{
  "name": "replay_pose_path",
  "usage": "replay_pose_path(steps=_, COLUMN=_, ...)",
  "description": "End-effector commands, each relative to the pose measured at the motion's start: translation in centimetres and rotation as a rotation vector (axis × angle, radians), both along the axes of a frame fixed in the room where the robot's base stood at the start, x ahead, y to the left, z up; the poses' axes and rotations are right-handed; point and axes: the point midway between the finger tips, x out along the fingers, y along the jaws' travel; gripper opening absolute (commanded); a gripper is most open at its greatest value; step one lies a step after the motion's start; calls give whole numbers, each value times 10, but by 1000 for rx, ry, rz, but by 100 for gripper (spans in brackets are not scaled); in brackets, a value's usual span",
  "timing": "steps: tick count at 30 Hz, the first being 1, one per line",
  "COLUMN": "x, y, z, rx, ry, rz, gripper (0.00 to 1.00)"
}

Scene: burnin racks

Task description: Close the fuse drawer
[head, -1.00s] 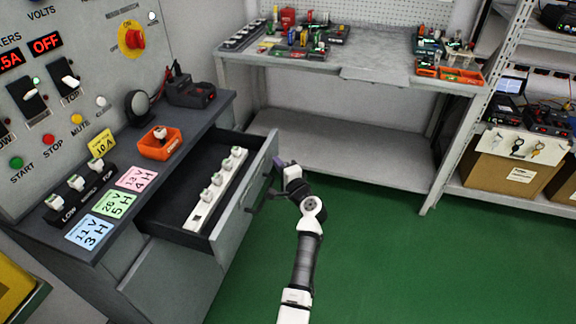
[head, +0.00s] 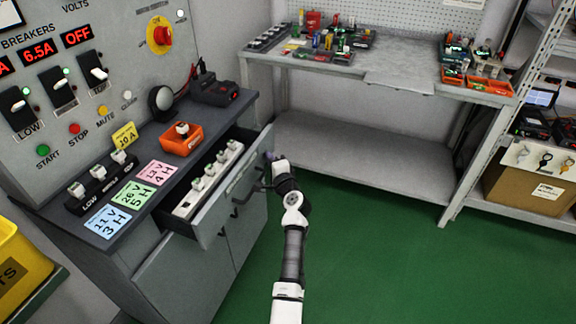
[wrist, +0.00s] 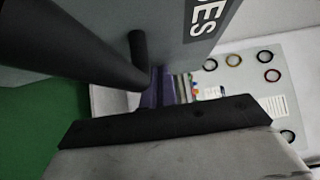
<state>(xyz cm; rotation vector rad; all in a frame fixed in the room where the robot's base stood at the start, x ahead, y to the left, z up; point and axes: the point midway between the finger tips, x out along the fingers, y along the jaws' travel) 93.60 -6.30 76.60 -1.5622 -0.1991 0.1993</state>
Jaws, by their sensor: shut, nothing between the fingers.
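The fuse drawer (head: 237,187) is partly open in the grey cabinet under the control panel. Its front faces right, and a strip of white fuses (head: 207,181) shows inside. The dark bar handle (head: 262,183) is on the drawer front. My gripper (head: 270,157) is at the far part of the drawer front, beside the handle; it is shut with nothing held. In the wrist view the purple fingertips (wrist: 157,88) are close to the grey drawer front (wrist: 180,30) and the black handle (wrist: 75,45). Whether they touch the front cannot be told.
An orange bin (head: 181,139) and coloured cards (head: 132,194) lie on the cabinet top. A workbench (head: 380,75) with parts stands behind, and a shelf rack (head: 490,130) is at right. The green floor (head: 375,255) is clear on the right.

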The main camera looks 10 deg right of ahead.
Motion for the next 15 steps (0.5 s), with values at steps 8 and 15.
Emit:
replay_pose_path(steps=8, x=36, y=62, z=0, rx=0, ry=-1, rz=4, gripper=0)
replay_pose_path(steps=15, x=55, y=95, z=0, rx=0, ry=-1, rz=2, gripper=0)
